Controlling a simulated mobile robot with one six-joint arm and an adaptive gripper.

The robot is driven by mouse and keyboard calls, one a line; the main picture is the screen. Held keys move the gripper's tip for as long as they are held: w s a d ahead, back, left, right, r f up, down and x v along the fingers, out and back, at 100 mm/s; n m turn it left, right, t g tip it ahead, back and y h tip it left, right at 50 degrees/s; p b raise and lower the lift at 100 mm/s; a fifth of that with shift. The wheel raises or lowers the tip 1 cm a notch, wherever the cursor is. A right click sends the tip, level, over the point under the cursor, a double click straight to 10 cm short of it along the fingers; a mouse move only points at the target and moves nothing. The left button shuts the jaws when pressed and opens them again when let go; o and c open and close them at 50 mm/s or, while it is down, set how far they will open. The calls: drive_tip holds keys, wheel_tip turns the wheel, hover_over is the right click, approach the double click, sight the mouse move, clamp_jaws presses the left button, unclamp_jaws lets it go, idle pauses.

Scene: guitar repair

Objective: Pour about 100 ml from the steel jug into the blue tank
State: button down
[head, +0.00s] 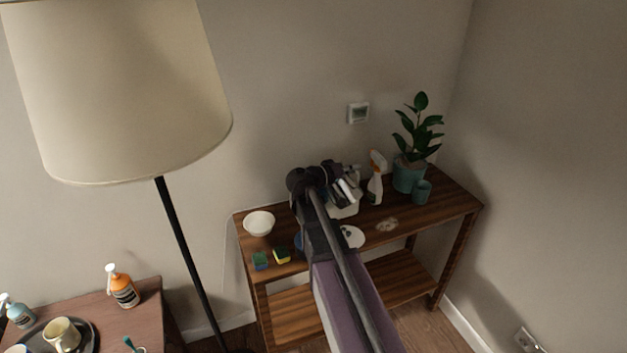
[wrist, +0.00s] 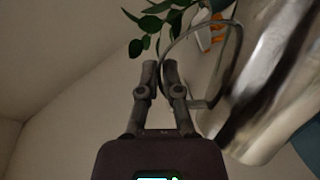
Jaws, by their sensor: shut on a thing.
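My gripper (head: 338,180) is over the back of the wooden shelf table, with my arm hiding much of what lies below it. In the wrist view, my gripper (wrist: 160,68) has its fingers close together at the handle of the steel jug (wrist: 275,85). The jug's shiny body fills the right side of that view and looks tilted there. In the head view the jug is mostly hidden by the gripper. I cannot clearly make out the blue tank; a small blue edge (head: 299,241) shows left of my arm, too hidden to tell what it is.
A white bowl (head: 258,223) and two sponges (head: 281,255) are at the table's left. A white container (head: 345,206), spray bottle (head: 376,180), potted plant (head: 408,176) and teal cup (head: 422,191) stand toward the back and right. A floor lamp (head: 125,85) stands at left.

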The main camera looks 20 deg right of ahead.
sight(360, 196)
drive_tip(key=shift+s, duration=0.1)
drive_tip(key=shift+s+d+f+m, duration=0.2)
drive_tip(key=shift+m, duration=0.1)
drive_tip(key=shift+s+d+f+m+y+b, duration=0.2)
drive_tip(key=shift+s+d+f+m+b, duration=0.15)
drive_tip(key=shift+s+f+b, duration=0.25)
drive_tip(key=shift+s+d+f+m+y+b, duration=0.25)
drive_tip(key=shift+s+d+f+m, duration=0.15)
drive_tip(key=shift+f, duration=0.35)
drive_tip(key=s+d+f+m+t+y+b, duration=0.1)
drive_tip(key=s+d+f+m+y+b, duration=0.1)
drive_tip(key=s+f+m, duration=0.2)
drive_tip(key=shift+d+f+t, duration=0.3)
drive_tip(key=shift+f, duration=0.15)
